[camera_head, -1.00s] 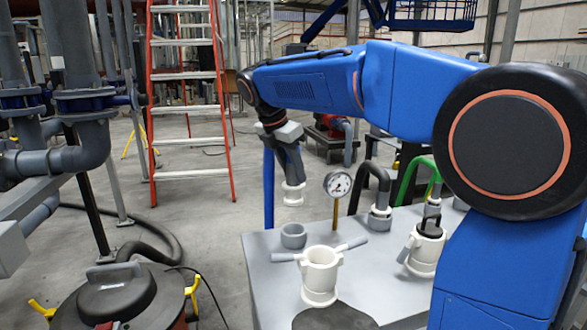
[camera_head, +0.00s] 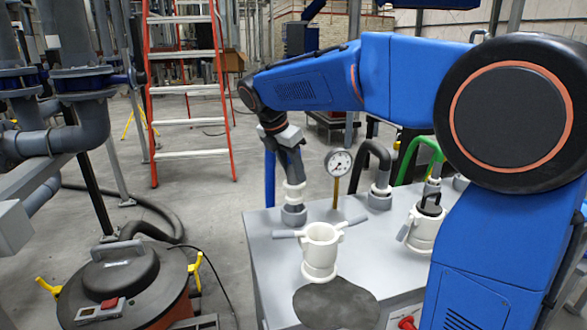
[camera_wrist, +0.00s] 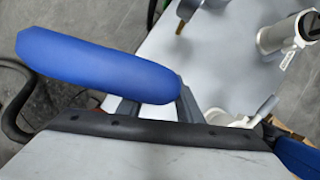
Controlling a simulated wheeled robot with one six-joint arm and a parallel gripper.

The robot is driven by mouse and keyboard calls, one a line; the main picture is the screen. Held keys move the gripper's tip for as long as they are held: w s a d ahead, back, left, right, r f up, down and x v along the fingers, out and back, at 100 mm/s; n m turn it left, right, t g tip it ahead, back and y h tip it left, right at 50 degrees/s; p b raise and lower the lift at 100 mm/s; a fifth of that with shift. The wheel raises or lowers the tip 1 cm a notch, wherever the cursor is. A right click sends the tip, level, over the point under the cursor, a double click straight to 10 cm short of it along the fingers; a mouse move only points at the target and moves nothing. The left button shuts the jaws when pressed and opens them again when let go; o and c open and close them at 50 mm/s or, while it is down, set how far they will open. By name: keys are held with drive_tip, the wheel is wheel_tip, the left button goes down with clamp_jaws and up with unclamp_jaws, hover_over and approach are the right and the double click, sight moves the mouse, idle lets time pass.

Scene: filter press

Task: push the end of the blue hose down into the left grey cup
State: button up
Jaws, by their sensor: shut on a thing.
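The blue hose (camera_head: 269,178) hangs behind my gripper in the head view, and it runs large across the wrist view (camera_wrist: 95,65) to my fingers. Its end carries a white fitting (camera_head: 294,193). My gripper (camera_head: 291,166) is shut on the hose end and points down. The left grey cup (camera_head: 293,216) stands on the grey table's far left corner, directly under the fitting. The fitting's lower edge meets the cup's rim. I cannot tell how deep it sits, as the cup's inside is hidden.
A white two-handled coupling (camera_head: 321,254) stands in front of the cup on the grey table (camera_head: 375,240). A pressure gauge (camera_head: 339,163) rises just right. A black hose (camera_head: 379,170) and a green hose (camera_head: 415,150) end further right.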

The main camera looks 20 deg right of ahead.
sight(291, 184)
drive_tip(key=shift+f, duration=3.1)
idle(0.6)
drive_tip(key=o, duration=1.4)
drive_tip(key=shift+c, duration=0.2)
